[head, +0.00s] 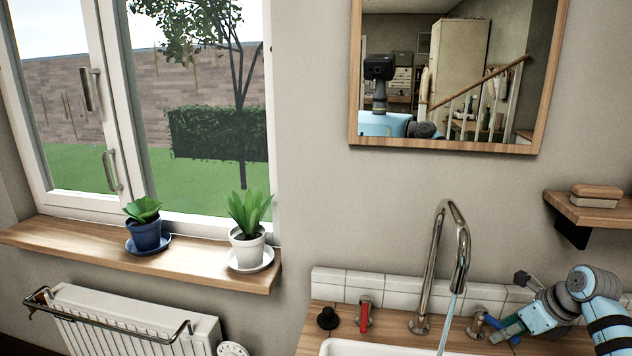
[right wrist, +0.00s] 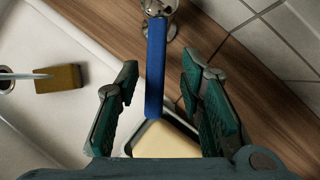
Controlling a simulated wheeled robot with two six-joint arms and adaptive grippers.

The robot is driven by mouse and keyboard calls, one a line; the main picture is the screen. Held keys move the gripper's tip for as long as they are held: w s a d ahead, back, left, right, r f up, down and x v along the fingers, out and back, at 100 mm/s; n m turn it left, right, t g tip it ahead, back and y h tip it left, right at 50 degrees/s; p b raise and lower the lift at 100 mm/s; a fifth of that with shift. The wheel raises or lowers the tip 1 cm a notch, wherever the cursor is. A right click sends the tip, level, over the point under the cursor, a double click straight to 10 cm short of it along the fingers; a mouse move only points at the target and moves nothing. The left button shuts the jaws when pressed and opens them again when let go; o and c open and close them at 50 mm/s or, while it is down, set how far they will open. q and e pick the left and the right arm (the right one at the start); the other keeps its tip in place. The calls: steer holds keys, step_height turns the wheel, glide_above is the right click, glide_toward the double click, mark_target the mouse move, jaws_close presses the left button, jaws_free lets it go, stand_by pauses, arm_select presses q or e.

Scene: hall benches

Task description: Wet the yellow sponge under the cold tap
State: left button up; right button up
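The tap's tall curved spout (head: 432,270) runs a thin stream of water (head: 447,325) into the white sink (head: 375,348). The yellow sponge (right wrist: 62,80) lies in the sink in the right wrist view, and the stream (right wrist: 25,76) appears to end on it. The sponge is out of sight in the head view. The cold tap's blue lever (right wrist: 156,65) lies between the parted fingers of my right gripper (right wrist: 158,82), with gaps on both sides. In the head view my right gripper (head: 507,308) is at that tap, right of the spout. My left gripper is not in view.
A red-handled tap (head: 364,314) and a black plug (head: 327,318) stand left of the spout. A pale bar in a dark dish (right wrist: 166,141) sits below the lever in the right wrist view. White tiles (head: 350,282) back the counter.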

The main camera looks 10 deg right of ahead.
steer(key=shift+s+a+r+m+h+p, duration=0.15)
steer(key=shift+a+m+h+p, duration=0.3)
steer(key=shift+m+p, duration=0.55)
steer(key=shift+a, duration=0.1)
stand_by(0.6)
steer(key=a+m+h+p, duration=0.1)
steer(key=p, duration=0.1)
steer(key=a+m+p, duration=0.1)
steer(key=m+p, duration=0.1)
steer(key=p, duration=0.1)
steer(key=shift+r+h, duration=0.2)
steer(key=shift+h, duration=0.15)
steer(key=shift+a+f+m+p, duration=0.1)
steer(key=shift+a+m+p, duration=0.2)
steer(key=shift+m, duration=0.2)
steer(key=shift+h, duration=0.3)
steer(key=shift+f, duration=0.2)
